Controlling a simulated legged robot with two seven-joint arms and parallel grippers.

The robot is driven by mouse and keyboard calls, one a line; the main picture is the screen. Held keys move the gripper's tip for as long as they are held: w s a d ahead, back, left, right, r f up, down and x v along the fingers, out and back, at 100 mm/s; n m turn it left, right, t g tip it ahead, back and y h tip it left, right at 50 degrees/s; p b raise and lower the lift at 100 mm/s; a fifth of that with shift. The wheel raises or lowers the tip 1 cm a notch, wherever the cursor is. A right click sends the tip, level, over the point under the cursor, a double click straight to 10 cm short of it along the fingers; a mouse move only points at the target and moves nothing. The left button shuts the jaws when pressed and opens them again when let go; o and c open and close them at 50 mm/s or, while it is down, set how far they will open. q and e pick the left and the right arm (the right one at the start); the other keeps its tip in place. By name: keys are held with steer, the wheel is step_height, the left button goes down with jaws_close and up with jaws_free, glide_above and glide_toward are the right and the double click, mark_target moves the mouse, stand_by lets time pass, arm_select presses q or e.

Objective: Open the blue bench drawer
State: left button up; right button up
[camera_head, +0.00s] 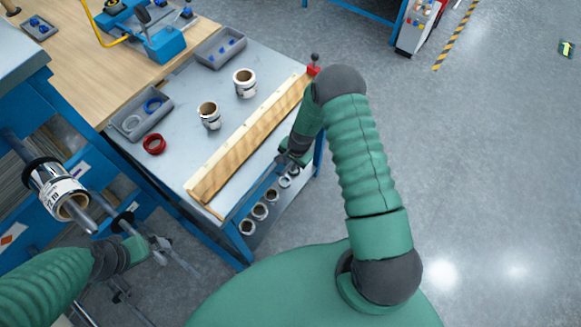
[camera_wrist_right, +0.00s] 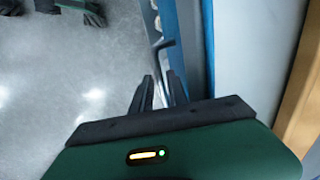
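The grey-topped bench (camera_head: 190,150) has a blue frame. In the right wrist view, a blue panel (camera_wrist_right: 198,50) of it runs down the picture, with a dark bent handle (camera_wrist_right: 164,47) at its side. My right gripper (camera_head: 283,160) is at the bench's near right edge. Its two fingers (camera_wrist_right: 160,82) are apart and empty, with the handle just beyond them; I cannot tell whether they touch it. How far the drawer stands out is hidden by my arm. My left gripper (camera_head: 162,250) is low at the left, near metal bars; its finger gap is unclear.
On the bench are a long wooden strip (camera_head: 250,135), two rolls (camera_head: 209,115), a red ring (camera_head: 154,144) and grey trays (camera_head: 140,118). Rolls (camera_head: 260,211) stand on a lower shelf. A film roll (camera_head: 58,190) on a bar is near my left arm.

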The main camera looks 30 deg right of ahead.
steer(key=shift+r, duration=0.1)
steer(key=shift+a, duration=0.1)
jaws_close()
stand_by(1.2)
